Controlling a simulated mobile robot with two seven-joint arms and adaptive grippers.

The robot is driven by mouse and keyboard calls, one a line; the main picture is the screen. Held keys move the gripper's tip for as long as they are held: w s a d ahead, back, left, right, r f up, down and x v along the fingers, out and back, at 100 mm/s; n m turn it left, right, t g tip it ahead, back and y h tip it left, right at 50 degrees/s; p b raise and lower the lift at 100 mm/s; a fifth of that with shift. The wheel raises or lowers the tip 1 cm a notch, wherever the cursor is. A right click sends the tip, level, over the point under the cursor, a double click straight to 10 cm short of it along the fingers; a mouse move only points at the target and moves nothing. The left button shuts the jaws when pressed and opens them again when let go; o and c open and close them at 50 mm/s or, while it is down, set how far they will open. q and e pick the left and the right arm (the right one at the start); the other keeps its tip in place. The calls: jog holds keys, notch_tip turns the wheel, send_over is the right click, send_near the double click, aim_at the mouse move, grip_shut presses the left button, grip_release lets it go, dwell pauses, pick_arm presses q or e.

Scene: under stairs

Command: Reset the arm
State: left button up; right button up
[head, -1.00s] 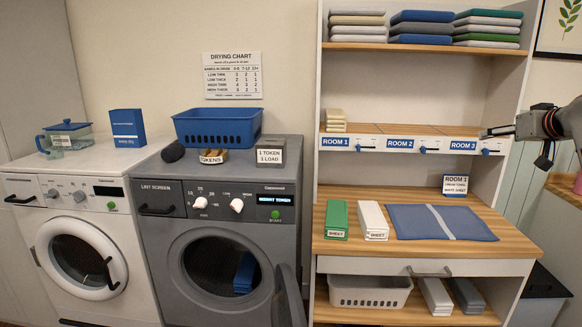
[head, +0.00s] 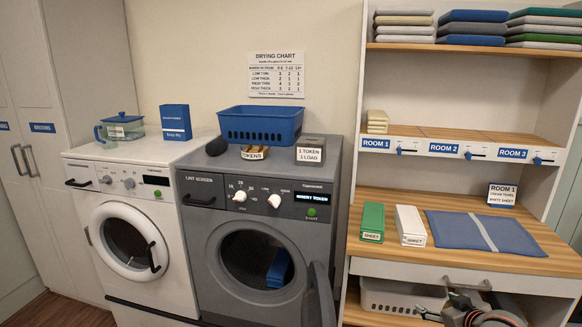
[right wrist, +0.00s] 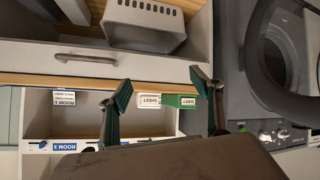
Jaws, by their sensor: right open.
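My right gripper (head: 440,306) is low at the bottom right of the head view, in front of the shelf unit's lower part. In the right wrist view (right wrist: 163,88) its two dark green fingers stand wide apart with nothing between them. That view looks upside down at the shelf unit, with the drawer front (right wrist: 55,55) and the sheet boxes beyond the fingers. My left gripper does not show.
A grey basket (head: 395,298) sits under the drawer (head: 440,279), close to the right gripper. A green box (head: 372,221), a white box (head: 410,225) and a blue mat (head: 500,233) lie on the counter.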

jog(key=s+a+f+n+y, duration=0.1)
jog(key=s+a+f+y, duration=0.1)
jog(key=s+a+f, duration=1.15)
jog(key=s+a, duration=0.5)
jog(key=s, duration=0.2)
jog(key=s+a+f+n+y, duration=0.1)
jog(key=s+a+f, duration=0.1)
jog(key=s+a, duration=0.3)
jog(key=s, duration=0.3)
jog(key=shift+s+a+g, duration=0.3)
jog(key=shift+s+a, duration=0.1)
